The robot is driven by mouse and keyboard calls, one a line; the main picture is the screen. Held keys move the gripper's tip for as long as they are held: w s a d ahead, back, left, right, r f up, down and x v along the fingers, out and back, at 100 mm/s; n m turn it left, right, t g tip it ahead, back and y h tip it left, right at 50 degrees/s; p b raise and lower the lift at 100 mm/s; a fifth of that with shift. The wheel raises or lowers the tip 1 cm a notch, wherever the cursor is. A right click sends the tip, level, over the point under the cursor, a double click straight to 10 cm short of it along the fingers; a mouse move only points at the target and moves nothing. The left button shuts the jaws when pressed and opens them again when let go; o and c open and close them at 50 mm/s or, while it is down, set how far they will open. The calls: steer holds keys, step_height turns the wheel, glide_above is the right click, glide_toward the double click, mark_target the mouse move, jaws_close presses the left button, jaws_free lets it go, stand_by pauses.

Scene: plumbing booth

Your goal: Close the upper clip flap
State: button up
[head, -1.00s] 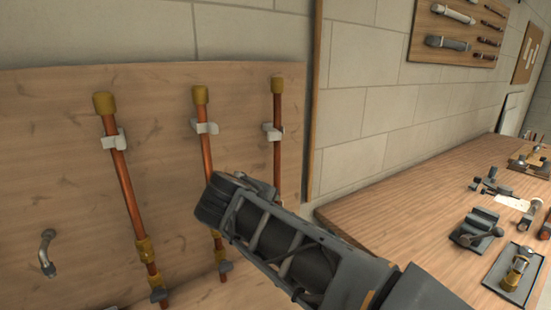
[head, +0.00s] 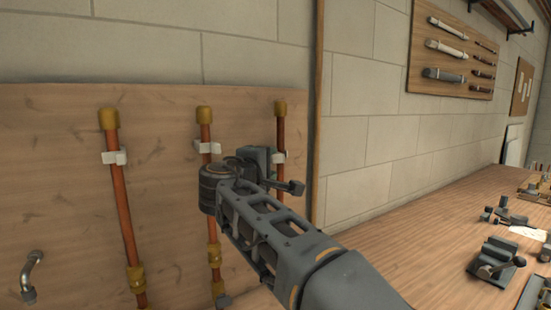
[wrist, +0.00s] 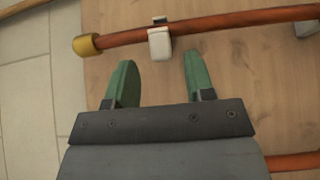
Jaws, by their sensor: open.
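Three copper pipes with brass caps stand on the wooden board, each with a pale clip near its top. The right pipe (head: 279,135) has its clip (head: 282,157) partly hidden behind my gripper. In the wrist view a pipe (wrist: 225,23) crosses the top, with a pale clip flap (wrist: 160,44) on its near side and a small dark clip part (wrist: 160,20) on its far side. My gripper (wrist: 158,75) is open and empty. Its green fingertips stop short of the pipe, and the flap sits ahead of the gap between them. In the head view my gripper (head: 272,158) is mostly hidden.
The middle pipe (head: 207,180) and its clip (head: 209,148) are close to my wrist. The left pipe (head: 122,200) is farther away. A wooden post (head: 317,130) stands right of the board. A workbench (head: 420,220) with tools lies at the right; its near part is clear.

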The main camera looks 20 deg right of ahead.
mark_target(274, 160)
steer(key=shift+x, duration=2.25)
jaws_close()
